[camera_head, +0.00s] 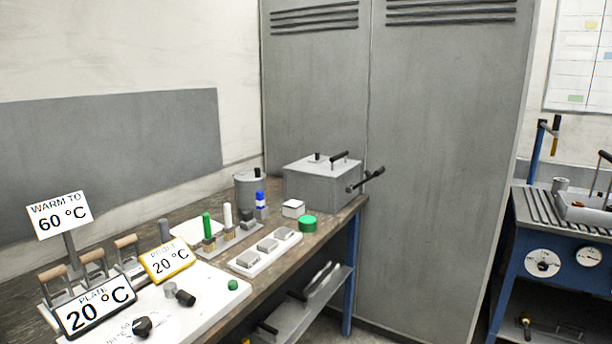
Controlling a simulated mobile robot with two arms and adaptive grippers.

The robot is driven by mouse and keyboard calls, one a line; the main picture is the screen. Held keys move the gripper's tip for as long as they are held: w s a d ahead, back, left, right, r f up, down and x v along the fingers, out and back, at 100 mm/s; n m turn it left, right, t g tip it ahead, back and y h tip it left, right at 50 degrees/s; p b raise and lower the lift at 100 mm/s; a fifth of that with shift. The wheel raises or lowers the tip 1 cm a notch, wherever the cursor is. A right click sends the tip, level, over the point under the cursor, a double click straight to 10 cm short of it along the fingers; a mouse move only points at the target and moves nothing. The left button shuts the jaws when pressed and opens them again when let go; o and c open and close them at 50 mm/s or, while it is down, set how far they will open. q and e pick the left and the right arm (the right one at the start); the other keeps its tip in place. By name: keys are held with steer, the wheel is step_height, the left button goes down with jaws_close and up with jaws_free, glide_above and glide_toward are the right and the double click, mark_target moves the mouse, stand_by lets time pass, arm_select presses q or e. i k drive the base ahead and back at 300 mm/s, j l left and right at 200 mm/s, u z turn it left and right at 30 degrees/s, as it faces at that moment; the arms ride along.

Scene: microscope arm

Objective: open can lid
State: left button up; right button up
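A grey cylindrical can (250,196) stands on the back part of the workbench, against the wall side and left of a grey box. The can's lower front is partly hidden by a blue-and-white marker-like item. Neither of my grippers shows in the head view.
The grey box (322,184) with a black lid handle stands beside the can. In front are a green round piece (307,223), a white tray (283,254) of grey blocks, upright tubes and temperature signs (95,305). A tall grey cabinet (430,150) stands behind; another bench is right.

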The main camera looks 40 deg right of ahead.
mark_target(247, 177)
steer(key=z, duration=1.05)
steer(key=i+l+u, duration=0.1)
steer(key=i+l, duration=0.25)
steer(key=i, duration=0.05)
